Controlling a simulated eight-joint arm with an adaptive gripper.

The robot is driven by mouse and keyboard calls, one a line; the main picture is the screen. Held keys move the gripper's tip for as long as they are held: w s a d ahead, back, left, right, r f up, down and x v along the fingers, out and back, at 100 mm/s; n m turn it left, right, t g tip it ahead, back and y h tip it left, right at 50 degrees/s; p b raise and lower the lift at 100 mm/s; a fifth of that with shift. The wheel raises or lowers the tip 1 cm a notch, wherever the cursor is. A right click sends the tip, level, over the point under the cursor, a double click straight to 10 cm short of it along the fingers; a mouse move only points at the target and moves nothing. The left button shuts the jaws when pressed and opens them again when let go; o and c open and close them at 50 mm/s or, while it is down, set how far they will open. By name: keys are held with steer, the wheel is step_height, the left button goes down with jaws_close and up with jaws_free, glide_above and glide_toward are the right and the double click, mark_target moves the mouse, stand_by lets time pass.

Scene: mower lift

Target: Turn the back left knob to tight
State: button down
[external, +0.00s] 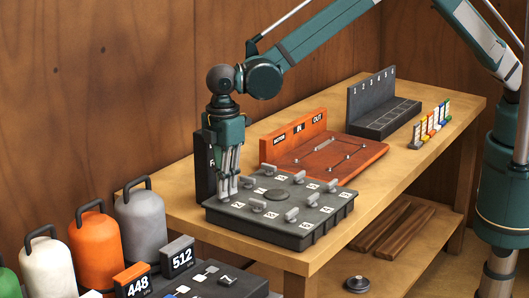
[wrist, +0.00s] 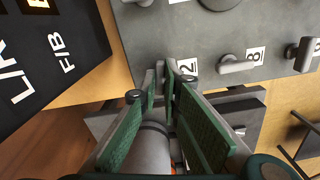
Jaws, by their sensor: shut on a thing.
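A dark grey panel (external: 300,228) carries several small light-grey knobs with white number labels around a round central disc (external: 277,195). My gripper (external: 222,192) points down at the panel's left corner, its fingers close together. In the wrist view the fingertips (wrist: 164,72) meet at the panel (wrist: 185,30) beside a label ending in 2 (wrist: 188,68). They are shut on a knob there, which is mostly hidden between them. A neighbouring knob (wrist: 236,65) stands free beside a label reading 8 (wrist: 255,57).
A dark upright board (external: 203,165) stands close behind my gripper. An orange-red tray (external: 330,158) and a dark numbered rack (external: 385,120) sit farther along the wooden bench (external: 440,95). Coloured bottles (external: 95,240) stand at lower left.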

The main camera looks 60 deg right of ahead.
steer(key=m+b, duration=0.2)
steer(key=m, duration=0.1)
steer(key=shift+f+m, duration=0.1)
steer(key=shift+m, duration=0.2)
steer(key=m+b, duration=0.2)
steer(key=m, duration=0.1)
steer(key=shift+m, duration=0.3)
steer(key=m+b, duration=0.1)
steer(key=m, duration=0.2)
steer(key=shift+m, duration=0.3)
steer(key=shift+m+b, duration=0.6)
steer(key=shift+m, duration=1)
steer(key=c, duration=2.5)
jaws_free()
steer(key=shift+r, duration=0.2)
steer(key=shift+r, duration=5.95)
